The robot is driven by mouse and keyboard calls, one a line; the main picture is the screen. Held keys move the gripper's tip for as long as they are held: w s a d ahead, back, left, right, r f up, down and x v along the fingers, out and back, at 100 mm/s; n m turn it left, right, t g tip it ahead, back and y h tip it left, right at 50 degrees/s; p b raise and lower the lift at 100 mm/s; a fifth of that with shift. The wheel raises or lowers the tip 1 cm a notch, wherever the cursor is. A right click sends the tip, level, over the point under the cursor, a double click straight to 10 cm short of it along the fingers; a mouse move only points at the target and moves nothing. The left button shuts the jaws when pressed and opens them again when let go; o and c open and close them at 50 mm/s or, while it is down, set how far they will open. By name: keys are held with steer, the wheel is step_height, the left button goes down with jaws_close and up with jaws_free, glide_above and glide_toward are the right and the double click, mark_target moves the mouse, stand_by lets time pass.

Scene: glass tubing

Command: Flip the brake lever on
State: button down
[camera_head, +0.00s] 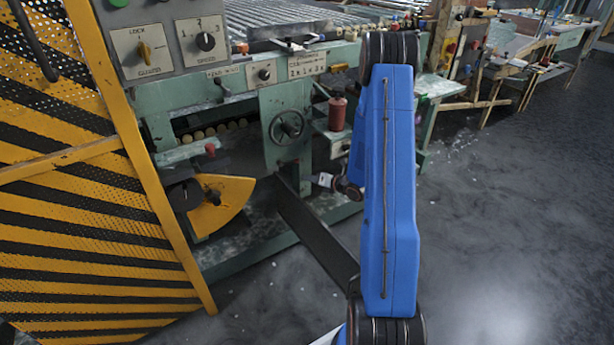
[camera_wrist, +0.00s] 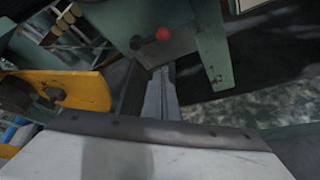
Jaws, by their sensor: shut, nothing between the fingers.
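No readable label marks the brake lever in either view. A short red-knobbed lever (camera_head: 210,150) stands on the green machine at left centre, just above a yellow fan-shaped guard (camera_head: 228,195). In the wrist view a red ball knob (camera_wrist: 163,34) shows ahead of my gripper, with a yellow guard (camera_wrist: 82,90) to the left; I cannot tell for sure that it is the same knob. My gripper (camera_wrist: 162,72) is shut and empty, its grey fingers pointing towards the machine, apart from the knob as far as I can see.
A control panel (camera_head: 172,42) with rotary switches stands at upper left. A yellow-black striped guard (camera_head: 85,235) fills the left side. A handwheel (camera_head: 287,128) and a red spool (camera_head: 337,113) are on the machine. The floor at right is clear.

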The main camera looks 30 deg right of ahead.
steer(key=w, duration=0.8)
steer(key=shift+r, duration=0.1)
